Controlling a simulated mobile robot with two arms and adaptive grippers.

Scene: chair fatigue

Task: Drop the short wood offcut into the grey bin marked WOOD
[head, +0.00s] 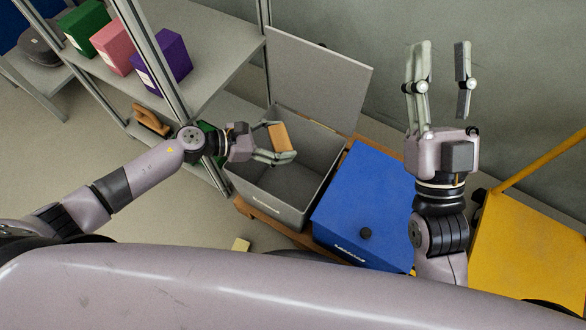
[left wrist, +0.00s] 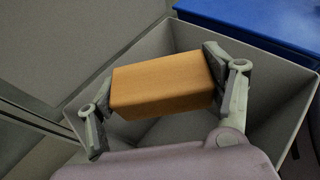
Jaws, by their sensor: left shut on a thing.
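The short wood offcut (head: 279,137) is an orange-brown block. My left gripper (head: 276,146) is shut on it, and the left wrist view shows the offcut (left wrist: 162,84) between the two fingers (left wrist: 158,95). The grey bin (head: 272,209) stands open with its lid raised at the back. The offcut is held over the bin's opening; its exact height above the rim is hard to tell. The bin's label is too small to read. My right gripper (head: 439,80) is open and empty, pointing up at the right.
A blue lidded bin (head: 364,205) stands right of the grey bin, on a wooden pallet (head: 247,208). A yellow cart (head: 530,240) is further right. A metal shelf (head: 210,75) with green, pink and purple boxes (head: 165,60) stands left.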

